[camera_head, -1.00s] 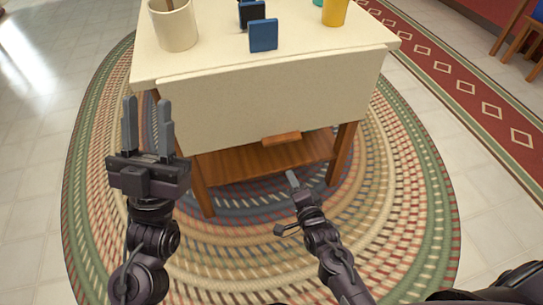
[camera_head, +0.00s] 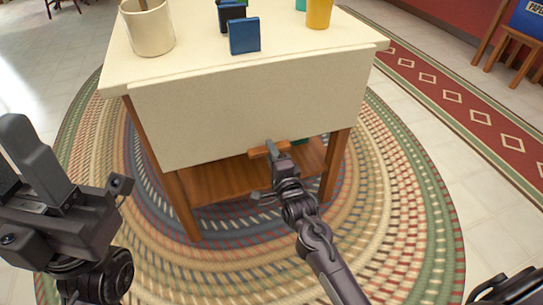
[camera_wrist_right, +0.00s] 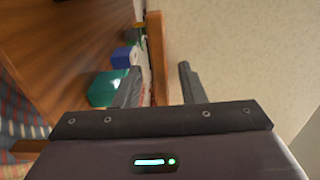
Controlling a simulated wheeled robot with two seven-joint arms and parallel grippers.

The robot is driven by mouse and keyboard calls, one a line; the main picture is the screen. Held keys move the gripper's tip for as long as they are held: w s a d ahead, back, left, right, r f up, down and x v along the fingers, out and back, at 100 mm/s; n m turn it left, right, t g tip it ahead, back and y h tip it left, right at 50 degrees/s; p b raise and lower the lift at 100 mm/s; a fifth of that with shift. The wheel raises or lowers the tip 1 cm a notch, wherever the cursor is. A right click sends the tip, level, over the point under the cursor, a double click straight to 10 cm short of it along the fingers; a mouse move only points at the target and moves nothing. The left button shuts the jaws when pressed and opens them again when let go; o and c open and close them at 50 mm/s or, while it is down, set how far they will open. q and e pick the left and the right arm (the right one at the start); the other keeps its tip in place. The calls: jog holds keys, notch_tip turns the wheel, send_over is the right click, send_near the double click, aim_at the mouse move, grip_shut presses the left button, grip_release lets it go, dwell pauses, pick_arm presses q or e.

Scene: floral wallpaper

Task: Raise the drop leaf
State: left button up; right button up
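The drop leaf (camera_head: 250,105) is a cream panel hanging down at the table's front. It also shows in the right wrist view (camera_wrist_right: 245,50). A wooden bar (camera_head: 261,150) sits at its lower edge, and the right wrist view shows it too (camera_wrist_right: 158,55). My right gripper (camera_head: 275,152) is at this bar. In the right wrist view its two fingers (camera_wrist_right: 158,88) stand apart on either side of the bar; contact is unclear. My left gripper (camera_head: 22,165) is at the left, clear of the table, its fingers apart and empty.
The tabletop (camera_head: 200,45) holds a beige mug (camera_head: 149,30), a blue block (camera_head: 244,36), a dark holder (camera_head: 229,15) and a yellow cup (camera_head: 318,13). A wooden lower shelf (camera_head: 225,185) has teal (camera_wrist_right: 108,88) and blue (camera_wrist_right: 122,57) items. A braided rug (camera_head: 400,215) lies underneath.

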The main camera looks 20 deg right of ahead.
jog(key=shift+c, duration=0.5)
grip_shut()
